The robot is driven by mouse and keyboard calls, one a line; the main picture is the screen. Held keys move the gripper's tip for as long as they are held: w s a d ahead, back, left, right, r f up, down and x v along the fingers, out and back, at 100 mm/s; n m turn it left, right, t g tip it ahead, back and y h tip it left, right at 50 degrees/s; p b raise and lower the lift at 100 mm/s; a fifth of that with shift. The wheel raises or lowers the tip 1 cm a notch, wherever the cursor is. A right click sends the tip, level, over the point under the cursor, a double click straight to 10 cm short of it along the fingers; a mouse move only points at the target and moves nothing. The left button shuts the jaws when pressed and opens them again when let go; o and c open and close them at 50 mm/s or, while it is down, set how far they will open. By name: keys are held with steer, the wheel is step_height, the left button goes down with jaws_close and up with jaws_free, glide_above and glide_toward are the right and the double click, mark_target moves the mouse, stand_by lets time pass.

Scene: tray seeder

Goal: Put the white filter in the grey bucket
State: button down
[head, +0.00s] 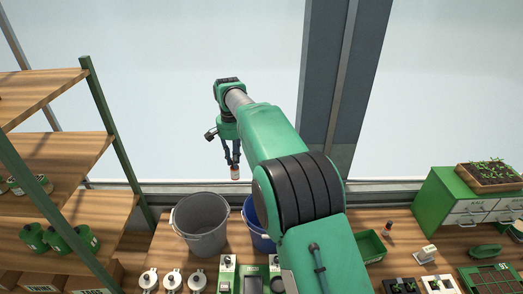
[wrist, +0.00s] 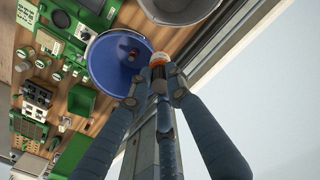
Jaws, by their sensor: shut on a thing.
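My gripper (head: 232,162) points down, high above the far side of the bench. It is shut on a small cylinder (head: 235,173) with a white part and an orange band, seemingly the white filter. In the wrist view the cylinder (wrist: 158,62) sits between the fingertips (wrist: 160,88), its lower part partly hidden by them. The grey bucket (head: 201,240) stands open on the bench, below and left of the gripper in the head view. Its rim also shows at the top of the wrist view (wrist: 180,20). The held cylinder is outside it.
A blue bucket (head: 262,242) stands right of the grey one, partly behind my arm. A small brownish thing (wrist: 133,55) lies in it. A wooden shelf rack (head: 90,75) is at left. White-lidded pots (head: 172,279) line the front; a green tray (head: 370,246) is at right.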

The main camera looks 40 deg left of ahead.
steer(key=s+a+n+p, duration=0.2)
steer(key=s+a+p, duration=0.35)
steer(key=s, duration=0.95)
steer(key=f, duration=0.2)
steer(key=a+f+b, duration=0.1)
steer(key=f, duration=0.2)
steer(key=shift+a, duration=0.1)
steer(key=shift+f+b, duration=0.15)
steer(key=shift+b, duration=0.15)
step_height(320, 180, down, 11)
steer(key=b, duration=0.4)
